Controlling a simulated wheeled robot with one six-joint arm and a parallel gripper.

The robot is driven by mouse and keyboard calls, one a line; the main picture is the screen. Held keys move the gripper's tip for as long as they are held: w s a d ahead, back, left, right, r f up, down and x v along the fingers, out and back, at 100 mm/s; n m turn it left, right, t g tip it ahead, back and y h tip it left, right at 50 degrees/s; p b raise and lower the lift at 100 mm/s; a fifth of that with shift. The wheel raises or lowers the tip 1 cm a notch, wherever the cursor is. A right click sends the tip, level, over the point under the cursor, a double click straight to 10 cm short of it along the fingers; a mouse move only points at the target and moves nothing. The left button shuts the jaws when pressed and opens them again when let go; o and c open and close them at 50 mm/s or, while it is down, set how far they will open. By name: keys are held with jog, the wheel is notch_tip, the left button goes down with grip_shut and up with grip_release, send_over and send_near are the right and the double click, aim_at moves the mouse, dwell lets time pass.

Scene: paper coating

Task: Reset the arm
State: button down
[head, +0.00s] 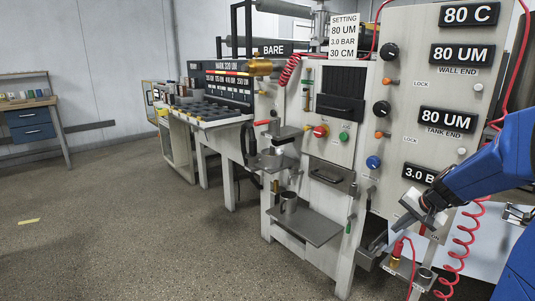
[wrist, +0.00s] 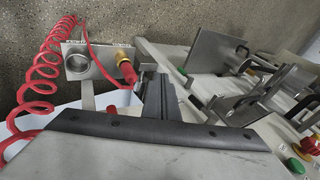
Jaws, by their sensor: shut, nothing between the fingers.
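My gripper (head: 380,241) is at the lower right of the head view, at the end of my blue arm, pointing down and left in front of the coating machine's panel. Its fingers look shut and empty. In the wrist view, the fingers (wrist: 160,92) stick out past a dark bar near the middle of the picture. Close beside them is a small grey bracket (wrist: 88,62) with a round hole and a red and brass fitting (wrist: 126,68). The same fitting shows low in the head view (head: 397,254). I cannot tell if the fingers touch anything.
A red coiled hose (wrist: 38,85) hangs beside the bracket. The machine's panel (head: 400,130) carries knobs, displays and buttons. A steel shelf (head: 312,228) holds a metal cup (head: 289,202). A wooden bench (head: 28,103) stands far left.

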jog(key=s+a+r+n+g, duration=0.1)
jog(key=s+a+r+n, duration=0.2)
jog(key=s+a, duration=0.45)
jog(key=s+a+r+n, duration=0.2)
jog(key=s+a+r, duration=0.1)
jog(key=s+a, duration=0.45)
jog(key=s+a+n+h, duration=0.2)
jog(key=s+n, duration=0.2)
jog(key=s, duration=1.2)
jog(key=shift+a+f, duration=0.3)
jog(key=shift+f, duration=0.05)
jog(key=shift+s, duration=0.1)
